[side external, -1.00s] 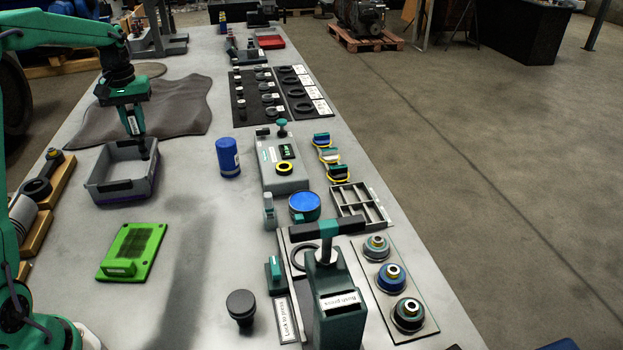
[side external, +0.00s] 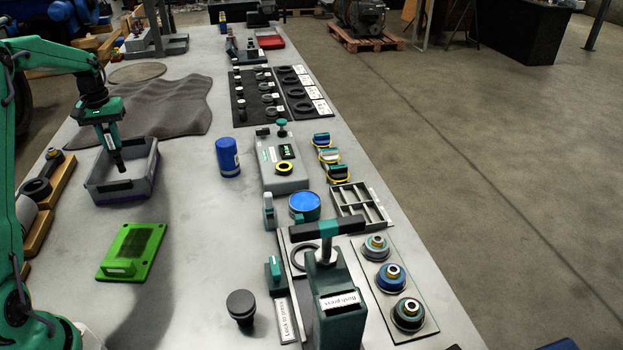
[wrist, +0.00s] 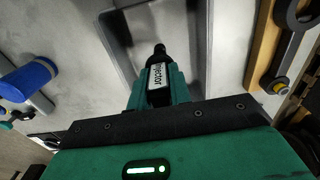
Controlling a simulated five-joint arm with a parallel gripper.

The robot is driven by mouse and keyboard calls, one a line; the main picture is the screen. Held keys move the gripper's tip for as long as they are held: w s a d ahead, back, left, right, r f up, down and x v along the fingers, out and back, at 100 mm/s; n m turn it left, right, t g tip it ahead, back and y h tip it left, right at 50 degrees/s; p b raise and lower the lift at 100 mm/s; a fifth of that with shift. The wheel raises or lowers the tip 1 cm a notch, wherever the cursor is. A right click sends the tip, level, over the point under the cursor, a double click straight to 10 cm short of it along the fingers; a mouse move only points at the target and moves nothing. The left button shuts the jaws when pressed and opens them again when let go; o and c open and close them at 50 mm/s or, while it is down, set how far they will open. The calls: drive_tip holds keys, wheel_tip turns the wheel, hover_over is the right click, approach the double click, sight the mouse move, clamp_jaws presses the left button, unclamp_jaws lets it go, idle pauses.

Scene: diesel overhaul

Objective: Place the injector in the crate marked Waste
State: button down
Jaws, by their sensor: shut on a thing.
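My gripper (side external: 109,128) is shut on the injector (wrist: 158,72), a slim dark part with a white label reading "Injector". In the side view the injector (side external: 117,158) points down over the open grey crate (side external: 124,188), and its lower end appears within the crate's outline. I cannot tell how far it is above the crate floor. The crate has a blue-purple lower edge; its marking cannot be read here. The wrist view shows the crate's rim (wrist: 118,28) around the injector's far end. My gripper hides part of the crate's back side.
A blue cylinder (side external: 228,157) stands right of the crate. A green plate (side external: 134,250) lies in front of it. A grey mat (side external: 165,105) lies behind, and wooden holders (side external: 45,205) are at the left. The bench between the green plate and the press (side external: 338,300) is mostly clear.

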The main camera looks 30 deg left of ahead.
sight(114, 148)
drive_tip(key=shift+f, duration=0.1)
drive_tip(key=shift+f, duration=1.9)
drive_tip(key=shift+f, duration=0.1)
drive_tip(key=c, duration=1.3)
unclamp_jaws()
wheel_tip(114, 148, up, 12)
drive_tip(key=shift+r, duration=0.1)
drive_tip(key=shift+d, duration=0.1)
